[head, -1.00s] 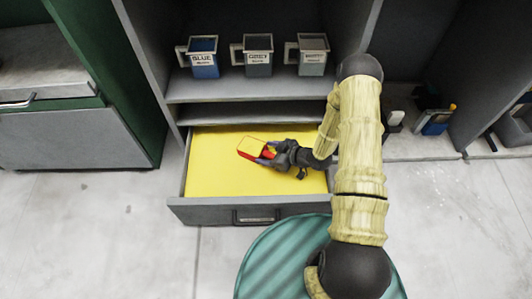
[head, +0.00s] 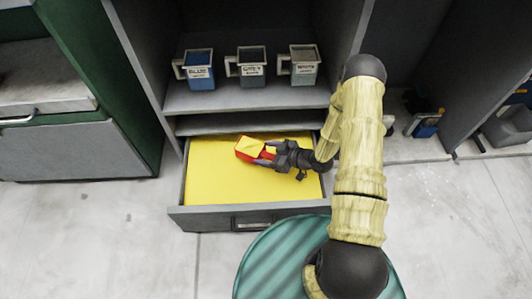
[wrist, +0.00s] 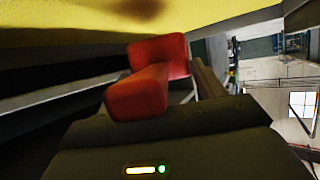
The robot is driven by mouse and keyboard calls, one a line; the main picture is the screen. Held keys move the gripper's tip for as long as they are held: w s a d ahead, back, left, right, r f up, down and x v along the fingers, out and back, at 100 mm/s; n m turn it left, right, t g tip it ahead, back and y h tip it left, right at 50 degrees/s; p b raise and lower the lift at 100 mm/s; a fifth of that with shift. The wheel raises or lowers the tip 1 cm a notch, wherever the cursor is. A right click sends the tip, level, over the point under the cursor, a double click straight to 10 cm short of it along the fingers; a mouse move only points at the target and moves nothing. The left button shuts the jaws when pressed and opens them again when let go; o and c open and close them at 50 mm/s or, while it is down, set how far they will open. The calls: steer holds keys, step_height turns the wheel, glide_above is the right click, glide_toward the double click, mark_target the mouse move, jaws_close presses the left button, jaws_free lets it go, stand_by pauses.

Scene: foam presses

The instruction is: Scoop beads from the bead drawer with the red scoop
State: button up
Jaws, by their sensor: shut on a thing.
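The bead drawer (head: 205,196) is pulled open below the shelf, and its inside is a flat yellow surface of beads. My gripper (head: 272,155) is shut on the scoop from the right. In the wrist view the red of the scoop (wrist: 140,95) shows at the jaws, with the yellow surface along the top. Whether the scoop touches the beads is hard to tell.
Three labelled cups stand on the shelf above: a blue one (head: 199,70), a grey one (head: 248,67) and another pale grey one (head: 300,65). A shelf edge (head: 245,121) overhangs the drawer's back. A green cabinet (head: 120,90) stands at left.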

steer(key=shift+s+d+r+y+p, duration=0.15)
steer(key=shift+r+p, duration=0.25)
steer(key=shift+r, duration=0.3)
steer(key=shift+s+d+r+y+p, duration=0.15)
steer(key=shift+r+p, duration=0.25)
steer(key=shift+r, duration=0.25)
steer(key=shift+w, duration=0.1)
